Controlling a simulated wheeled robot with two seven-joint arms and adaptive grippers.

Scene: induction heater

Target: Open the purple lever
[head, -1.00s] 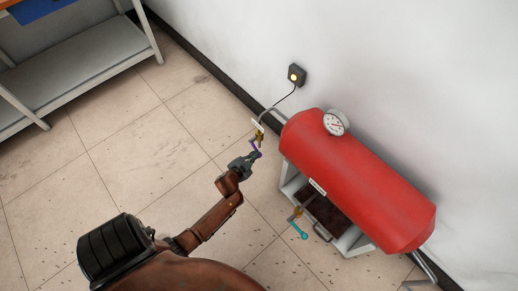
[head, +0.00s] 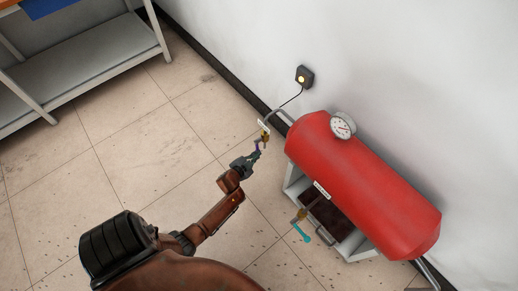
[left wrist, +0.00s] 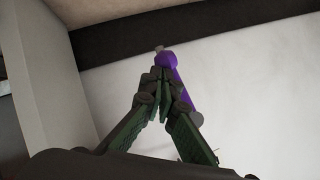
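The purple lever (head: 258,146) is on a brass valve (head: 264,137) on the pipe at the left end of a red tank (head: 362,185). In the left wrist view the purple lever (left wrist: 172,72) runs from the fingertips down behind the right-hand finger, which hides part of it. My left gripper (head: 254,157) is at the lever's free end. In the left wrist view the left gripper (left wrist: 162,76) has its fingertips brought together, close against the lever; contact is hard to judge. My right gripper is not in view.
A cyan lever (head: 301,232) hangs at the tank's lower front, near the stand (head: 345,248). A gauge (head: 342,125) is on the tank. A lit wall box (head: 304,77) is on the wall behind. A grey shelf (head: 85,75) stands at upper left. The floor between is clear.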

